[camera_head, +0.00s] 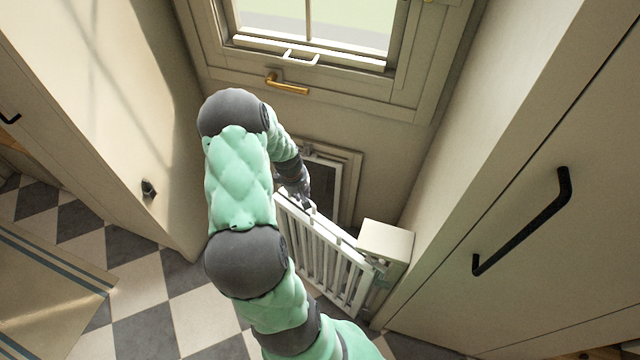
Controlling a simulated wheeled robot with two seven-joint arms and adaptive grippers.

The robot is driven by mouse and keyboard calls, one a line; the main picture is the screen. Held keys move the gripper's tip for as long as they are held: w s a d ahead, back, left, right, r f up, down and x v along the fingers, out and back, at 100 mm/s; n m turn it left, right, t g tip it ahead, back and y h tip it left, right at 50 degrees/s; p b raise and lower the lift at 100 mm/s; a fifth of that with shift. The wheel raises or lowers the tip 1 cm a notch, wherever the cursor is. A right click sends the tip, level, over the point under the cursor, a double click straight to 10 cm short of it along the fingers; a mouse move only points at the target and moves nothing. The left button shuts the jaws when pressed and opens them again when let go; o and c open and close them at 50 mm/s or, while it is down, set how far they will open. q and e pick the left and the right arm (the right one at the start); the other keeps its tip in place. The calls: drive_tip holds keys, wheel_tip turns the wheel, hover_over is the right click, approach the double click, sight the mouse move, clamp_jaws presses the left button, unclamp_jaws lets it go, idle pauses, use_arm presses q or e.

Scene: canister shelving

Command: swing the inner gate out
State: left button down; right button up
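The white barred gate (322,257) stands low in the middle of the view, its top rail slanting from upper left to lower right. Its right end meets a pale post (387,243) with small metal fittings (380,272). My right arm comes in from the bottom, slightly right of centre, and covers part of the gate's left side. My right gripper (306,200) is at the gate's upper left end, at or very near the top rail. Its fingers are small and partly hidden, so I cannot tell their opening or whether they touch. My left gripper is out of view.
Behind the gate is a small framed dark opening (325,178) in the wall. Above it is a window (315,25) with a brass handle (288,84). A tall cabinet with a black handle (522,222) stands right. Checkered floor (170,300) is open at left, beside a striped mat (50,290).

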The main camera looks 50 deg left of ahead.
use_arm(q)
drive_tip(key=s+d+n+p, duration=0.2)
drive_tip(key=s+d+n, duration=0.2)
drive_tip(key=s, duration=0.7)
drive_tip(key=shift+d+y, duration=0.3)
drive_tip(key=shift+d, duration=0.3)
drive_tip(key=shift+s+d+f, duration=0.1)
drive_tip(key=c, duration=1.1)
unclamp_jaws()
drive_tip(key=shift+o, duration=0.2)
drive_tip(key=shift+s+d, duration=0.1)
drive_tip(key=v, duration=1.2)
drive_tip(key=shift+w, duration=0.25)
